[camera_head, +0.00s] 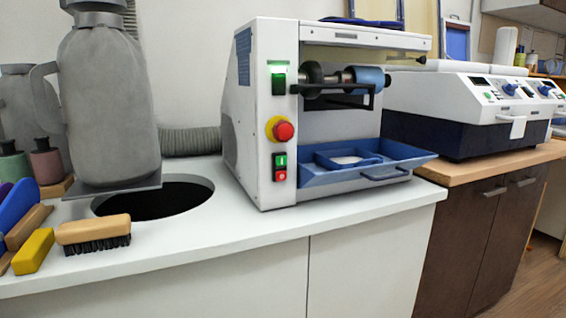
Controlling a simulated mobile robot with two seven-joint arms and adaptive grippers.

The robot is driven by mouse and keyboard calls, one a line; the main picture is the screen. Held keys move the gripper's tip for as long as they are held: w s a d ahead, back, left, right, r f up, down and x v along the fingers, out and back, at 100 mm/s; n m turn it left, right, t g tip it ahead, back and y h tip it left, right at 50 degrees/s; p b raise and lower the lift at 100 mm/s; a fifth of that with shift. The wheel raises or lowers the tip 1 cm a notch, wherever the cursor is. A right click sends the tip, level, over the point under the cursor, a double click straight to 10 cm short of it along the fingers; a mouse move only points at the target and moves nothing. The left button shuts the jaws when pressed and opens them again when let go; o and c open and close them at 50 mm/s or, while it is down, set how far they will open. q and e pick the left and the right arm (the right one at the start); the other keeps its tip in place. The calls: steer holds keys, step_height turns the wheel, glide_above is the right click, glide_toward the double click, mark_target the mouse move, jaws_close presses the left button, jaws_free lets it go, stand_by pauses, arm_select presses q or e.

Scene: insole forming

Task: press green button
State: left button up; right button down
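The green button (280,160) is on the front left panel of a white machine (270,110) that stands on the white counter. It sits directly above a red button (280,176). Higher on the same panel are a large red knob on a yellow base (283,131) and a black switch (278,84) under a lit green strip (277,68). The panel is unobstructed. Neither of my grippers shows in the head view.
A grey canister (105,105) stands left of the machine, beside a dark round hole (155,198) in the counter (240,235). A brush (93,232) and a yellow block (34,251) lie at the front left. A blue tray (400,160) juts from the machine. Counter space in front is clear.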

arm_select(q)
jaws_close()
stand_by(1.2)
